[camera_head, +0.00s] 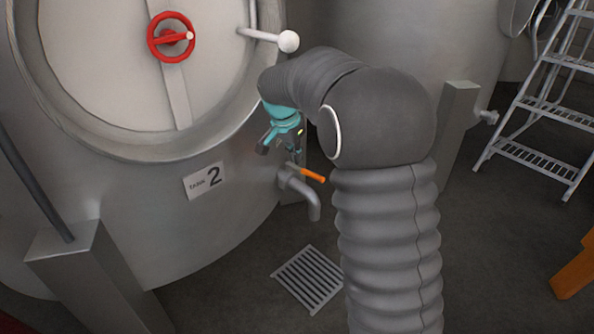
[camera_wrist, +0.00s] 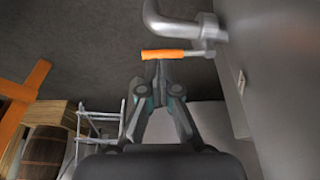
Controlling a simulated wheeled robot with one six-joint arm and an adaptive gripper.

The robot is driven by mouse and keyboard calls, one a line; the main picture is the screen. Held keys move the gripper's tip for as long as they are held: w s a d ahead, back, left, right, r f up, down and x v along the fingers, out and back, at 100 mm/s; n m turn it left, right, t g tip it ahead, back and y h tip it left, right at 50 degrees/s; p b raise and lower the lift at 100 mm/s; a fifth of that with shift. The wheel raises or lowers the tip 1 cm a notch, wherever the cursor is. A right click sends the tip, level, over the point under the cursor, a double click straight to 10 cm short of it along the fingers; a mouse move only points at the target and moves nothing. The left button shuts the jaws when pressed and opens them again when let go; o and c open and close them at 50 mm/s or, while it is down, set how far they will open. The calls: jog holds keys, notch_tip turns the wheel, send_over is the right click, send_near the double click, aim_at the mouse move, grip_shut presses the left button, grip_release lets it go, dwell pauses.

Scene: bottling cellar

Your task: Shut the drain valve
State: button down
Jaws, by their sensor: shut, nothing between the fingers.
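The drain valve is a grey bent spout (camera_head: 305,192) low on the tank front, with an orange lever handle (camera_head: 313,175). The handle points outward from the tank, roughly along the spout. In the wrist view the spout (camera_wrist: 180,28) is at the top, and the orange handle (camera_wrist: 168,54) reaches left from its stem. My gripper (camera_head: 290,148) is shut and empty, just above the handle in the head view. In the wrist view my fingertips (camera_wrist: 158,68) meet right at the handle's outer half; I cannot tell whether they touch it.
Tank 2 (camera_head: 150,225) has a round hatch with a red handwheel (camera_head: 171,37) and a white-knobbed lever (camera_head: 288,41) above my gripper. A floor grate (camera_head: 308,280) lies below the spout. Grey posts (camera_head: 90,275) stand beside the tank. A ladder (camera_head: 540,110) stands at right.

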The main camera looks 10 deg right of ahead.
aim_at(306, 174)
jog(key=x, duration=0.3)
jog(key=w+d+x, duration=0.1)
jog(key=x, duration=0.7)
jog(key=shift+w+d+r, duration=0.25)
jog(key=shift+w, duration=0.1)
jog(key=shift+w+d+f, duration=0.15)
jog(key=shift+w+d, duration=0.2)
jog(key=shift+d, duration=0.05)
